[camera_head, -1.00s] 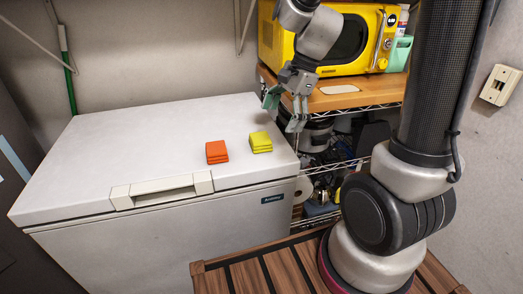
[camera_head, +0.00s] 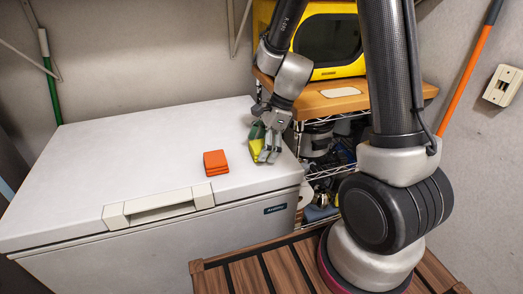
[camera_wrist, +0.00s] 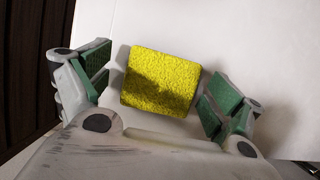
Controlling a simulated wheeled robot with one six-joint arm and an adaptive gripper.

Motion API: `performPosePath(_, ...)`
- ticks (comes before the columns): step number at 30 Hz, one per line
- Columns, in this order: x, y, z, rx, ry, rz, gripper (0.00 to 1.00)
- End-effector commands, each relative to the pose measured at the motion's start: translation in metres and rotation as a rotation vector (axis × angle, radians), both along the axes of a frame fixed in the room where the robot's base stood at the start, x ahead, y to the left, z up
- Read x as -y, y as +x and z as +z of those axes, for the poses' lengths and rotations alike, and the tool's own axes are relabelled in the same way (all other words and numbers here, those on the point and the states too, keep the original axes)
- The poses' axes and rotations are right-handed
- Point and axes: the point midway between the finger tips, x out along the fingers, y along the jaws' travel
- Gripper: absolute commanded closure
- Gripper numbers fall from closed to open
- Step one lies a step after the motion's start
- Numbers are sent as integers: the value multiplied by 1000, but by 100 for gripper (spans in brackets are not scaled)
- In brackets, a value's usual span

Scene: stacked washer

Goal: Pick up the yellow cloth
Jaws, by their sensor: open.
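The yellow cloth (camera_wrist: 160,80) is a folded square on the white freezer lid. In the wrist view it lies between my gripper's two green-padded fingers (camera_wrist: 157,92), with a gap on each side. In the head view my gripper (camera_head: 264,146) is down over the cloth at the lid's right side, and only a yellow part of the cloth (camera_head: 255,151) shows beside the fingers. My gripper is open and around the cloth. The rest of the cloth is hidden in the head view.
A folded orange cloth (camera_head: 215,163) lies on the freezer lid (camera_head: 130,150), left of my gripper. A wire shelf (camera_head: 335,172) with a wooden top and a yellow microwave (camera_head: 335,45) stands close on the right. The lid's left side is clear.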

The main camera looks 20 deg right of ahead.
Motion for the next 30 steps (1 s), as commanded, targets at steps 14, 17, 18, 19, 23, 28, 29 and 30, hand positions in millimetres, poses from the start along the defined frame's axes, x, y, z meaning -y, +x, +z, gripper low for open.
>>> performPosePath(14, 0, 0, 0, 0, 0, 0, 53)
performPosePath(17, 0, 0, 0, 0, 0, 0, 53)
performPosePath(18, 0, 0, 1, 0, 0, 0, 53)
performPosePath(19, 0, 0, 2, 1, 0, 0, 53)
performPosePath(23, 0, 1, 14, 4, 1, 2, 53)
performPosePath(28, 0, 1, 51, 7, 1, 1, 53)
performPosePath(29, 0, 1, 57, 7, 1, 0, 53)
performPosePath(30, 0, 1, 66, 6, 1, 2, 53)
